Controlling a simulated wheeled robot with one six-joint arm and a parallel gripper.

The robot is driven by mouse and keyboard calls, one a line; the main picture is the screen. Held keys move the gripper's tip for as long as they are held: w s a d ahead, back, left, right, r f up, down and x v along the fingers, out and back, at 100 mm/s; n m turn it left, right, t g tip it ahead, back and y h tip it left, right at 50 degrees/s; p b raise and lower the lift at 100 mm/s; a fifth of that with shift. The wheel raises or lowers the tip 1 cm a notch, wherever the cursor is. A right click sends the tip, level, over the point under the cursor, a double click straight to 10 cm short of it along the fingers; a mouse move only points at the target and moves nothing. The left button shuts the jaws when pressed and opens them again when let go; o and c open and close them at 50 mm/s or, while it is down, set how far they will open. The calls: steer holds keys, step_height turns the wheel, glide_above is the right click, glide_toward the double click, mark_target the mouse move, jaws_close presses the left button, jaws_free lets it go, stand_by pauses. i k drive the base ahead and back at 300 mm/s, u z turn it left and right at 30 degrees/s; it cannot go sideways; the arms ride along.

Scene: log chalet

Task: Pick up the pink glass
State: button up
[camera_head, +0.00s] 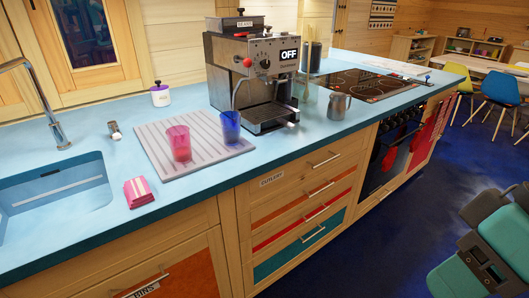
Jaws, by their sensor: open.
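The pink glass (179,144) is see-through and stands upright on a pale ribbed drying mat (152,143) on the blue counter. A blue-purple glass (230,127) stands upright on the same mat, to its right and slightly farther back, with a gap between them. My gripper's fingers do not show in this view. Teal and dark grey parts that look like my arm are at the lower right, over the floor and well away from the glasses.
A coffee machine (252,75) stands right behind the mat, with a metal pitcher (339,106) to its right. A sink (55,197), a pink packet (138,192) and a white jar (160,96) are to the left. The counter's front edge (215,186) is clear.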

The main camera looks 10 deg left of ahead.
mark_target(179, 137)
steer(key=z, duration=0.15)
steer(key=k, duration=0.4)
steer(key=z, duration=0.8)
steer(key=i, duration=1)
steer(key=u, duration=0.6)
steer(key=i, duration=0.65)
steer(key=u, duration=1.45)
steer(key=i, duration=0.7)
steer(key=u, duration=0.6)
